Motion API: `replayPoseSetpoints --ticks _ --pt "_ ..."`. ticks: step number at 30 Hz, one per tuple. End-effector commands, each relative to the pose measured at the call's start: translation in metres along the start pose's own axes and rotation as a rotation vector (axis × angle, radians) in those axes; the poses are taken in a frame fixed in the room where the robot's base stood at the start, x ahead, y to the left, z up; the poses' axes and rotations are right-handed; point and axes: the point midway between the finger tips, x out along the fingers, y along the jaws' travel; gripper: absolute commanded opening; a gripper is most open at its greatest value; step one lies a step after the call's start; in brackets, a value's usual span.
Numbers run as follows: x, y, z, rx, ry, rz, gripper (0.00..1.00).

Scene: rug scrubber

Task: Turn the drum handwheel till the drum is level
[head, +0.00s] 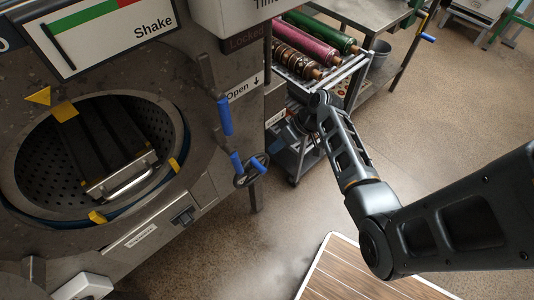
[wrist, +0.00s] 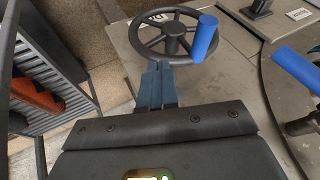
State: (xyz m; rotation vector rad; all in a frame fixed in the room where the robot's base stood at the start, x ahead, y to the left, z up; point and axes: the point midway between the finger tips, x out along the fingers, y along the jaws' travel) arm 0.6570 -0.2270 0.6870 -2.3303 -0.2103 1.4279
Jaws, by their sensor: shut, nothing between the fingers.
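The drum (head: 75,165) is a perforated dark barrel in the round opening of the machine at left in the head view. It holds dark slats and a bright handle, which look tilted. A yellow block (head: 64,110) on its rim sits apart from the yellow pointer (head: 38,96) on the housing. The dark drum handwheel (head: 250,170) has a blue knob (head: 237,163); in the wrist view the wheel (wrist: 151,40) and knob (wrist: 204,38) are just beyond the fingertips. My gripper (wrist: 160,68) is shut and empty; contact with the wheel cannot be told.
A blue-handled lever (head: 224,115) stands above the handwheel and also shows in the wrist view (wrist: 297,68). A cart with rolled rugs (head: 305,40) stands behind my arm. A wooden-topped platform (head: 350,275) is at the bottom. The floor to the right is mostly clear.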

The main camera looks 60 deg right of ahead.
Motion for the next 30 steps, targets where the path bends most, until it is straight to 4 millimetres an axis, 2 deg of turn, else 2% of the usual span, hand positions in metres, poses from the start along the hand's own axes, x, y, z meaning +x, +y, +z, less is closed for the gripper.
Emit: replayPoseSetpoints --ticks 1,3,9,23,30 --pt "0.007 -0.003 0.000 -0.001 -0.002 -0.001 0.00" --pt "0.011 -0.014 0.001 -0.003 -0.002 0.000 0.00" --pt "0.023 -0.030 0.002 -0.002 -0.001 0.000 0.00" --pt "0.026 -0.034 0.002 -0.002 0.000 0.001 0.00" --pt "0.030 -0.047 0.002 -0.003 -0.001 0.000 0.00"
